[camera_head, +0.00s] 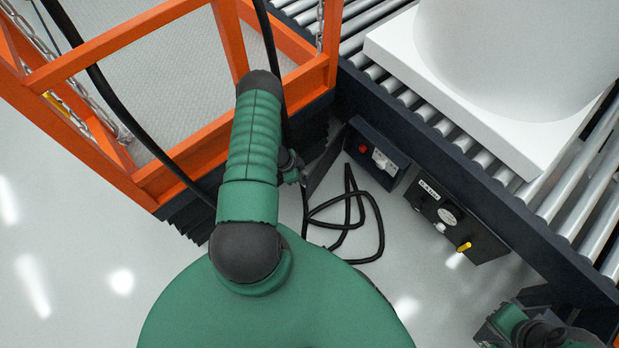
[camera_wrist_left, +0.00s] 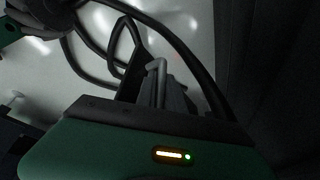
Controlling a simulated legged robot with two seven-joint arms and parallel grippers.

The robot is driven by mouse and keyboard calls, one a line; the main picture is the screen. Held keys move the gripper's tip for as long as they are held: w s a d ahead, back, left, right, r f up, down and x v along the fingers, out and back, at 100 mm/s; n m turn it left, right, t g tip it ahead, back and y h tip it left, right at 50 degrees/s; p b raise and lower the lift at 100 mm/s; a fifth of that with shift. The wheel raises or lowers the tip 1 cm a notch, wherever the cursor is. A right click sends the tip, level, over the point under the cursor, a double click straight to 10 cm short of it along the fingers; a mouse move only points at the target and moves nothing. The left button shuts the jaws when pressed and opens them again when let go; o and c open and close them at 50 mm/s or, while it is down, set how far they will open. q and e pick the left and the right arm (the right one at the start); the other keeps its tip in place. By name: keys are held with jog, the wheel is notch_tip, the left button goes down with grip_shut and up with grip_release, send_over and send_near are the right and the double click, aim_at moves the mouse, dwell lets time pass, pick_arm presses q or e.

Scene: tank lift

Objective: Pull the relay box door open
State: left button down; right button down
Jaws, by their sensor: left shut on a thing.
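The relay box (camera_head: 377,157) is a dark box under the roller conveyor's side beam in the head view. Its inside shows, with a red part and a white part. Its door (camera_head: 326,160), a dark thin panel, stands swung out on the left side of the box. My left gripper (camera_head: 291,166) is at the door's outer edge, partly hidden by my green forearm, and is shut on the door, likely at its handle. In the left wrist view a light grey bent bar (camera_wrist_left: 157,82) shows between dark parts; the grip itself is unclear. My right gripper (camera_head: 535,332) is at the bottom right, partly cut off.
Black cables (camera_head: 350,215) lie looped on the floor below the box. A control box (camera_head: 450,215) with a yellow knob is to its right. An orange railing (camera_head: 170,15) encloses a platform at left. A white block (camera_head: 460,95) rests on the rollers.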

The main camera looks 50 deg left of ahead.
pick_arm(q)
jog(key=shift+a, duration=0.35)
